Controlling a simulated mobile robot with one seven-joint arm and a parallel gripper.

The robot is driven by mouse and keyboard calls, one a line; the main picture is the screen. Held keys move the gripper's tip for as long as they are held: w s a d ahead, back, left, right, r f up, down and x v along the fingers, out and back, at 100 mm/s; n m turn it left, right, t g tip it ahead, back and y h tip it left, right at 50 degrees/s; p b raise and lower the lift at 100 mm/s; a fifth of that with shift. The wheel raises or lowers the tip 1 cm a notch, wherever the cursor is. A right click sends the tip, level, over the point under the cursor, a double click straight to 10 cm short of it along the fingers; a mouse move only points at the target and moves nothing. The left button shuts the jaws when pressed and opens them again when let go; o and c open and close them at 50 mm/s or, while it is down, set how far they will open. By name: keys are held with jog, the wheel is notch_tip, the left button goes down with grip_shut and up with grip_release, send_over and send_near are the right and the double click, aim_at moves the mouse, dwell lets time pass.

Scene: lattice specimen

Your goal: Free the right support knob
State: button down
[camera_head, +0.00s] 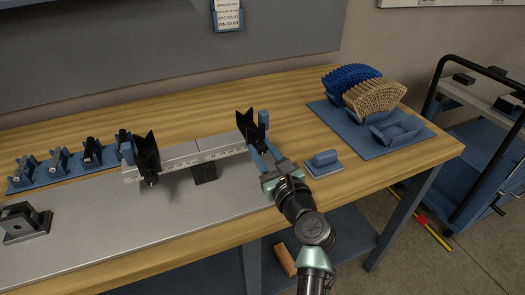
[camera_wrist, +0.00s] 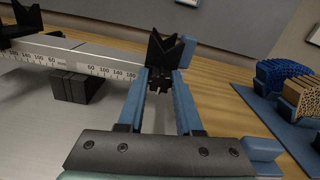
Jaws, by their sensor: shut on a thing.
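The right support (camera_head: 246,126) is a black V-shaped block at the right end of a scaled metal beam (camera_head: 222,145). It stands upright in the wrist view (camera_wrist: 163,50), at the top middle. Its dark ridged knob (camera_wrist: 159,82) is below the V, between my fingertips. My gripper (camera_head: 260,155) reaches the support from the front, its two blue fingers shut on the knob. The fingers also fill the middle of the wrist view (camera_wrist: 160,80). The knob is mostly hidden by the fingers in the head view. The left support (camera_head: 147,155) stands at the beam's other end.
A blue mat (camera_head: 413,143) at the right holds blue and tan lattice pieces. A small blue block (camera_head: 325,158) on a pad lies right of my gripper. Several blue fixtures stand at the far left. A dark block (camera_head: 205,172) sits under the beam.

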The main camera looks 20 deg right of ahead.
jog(key=n+b, duration=0.1)
jog(key=n, duration=0.3)
jog(key=shift+f+n, duration=0.1)
jog(key=shift+n, duration=0.3)
jog(key=n+b, duration=0.2)
jog(key=n, duration=0.2)
jog(key=shift+n, duration=0.3)
jog(key=n+b, duration=0.2)
jog(key=n, duration=0.2)
jog(key=shift+n+b, duration=0.3)
jog(key=n+b, duration=0.2)
jog(key=n, duration=0.2)
jog(key=shift+b, duration=0.35)
jog(key=n+b, duration=0.3)
jog(key=n, duration=0.2)
jog(key=n+b, duration=0.2)
jog(key=n, duration=0.2)
jog(key=shift+f+n+b, duration=0.1)
jog(key=shift+n+b, duration=0.2)
jog(key=shift+b, duration=0.1)
jog(key=n+b, duration=0.3)
jog(key=n, duration=0.2)
jog(key=shift+n+b, duration=1.15)
jog(key=shift+n, duration=0.85)
jog(key=shift+r, duration=0.2)
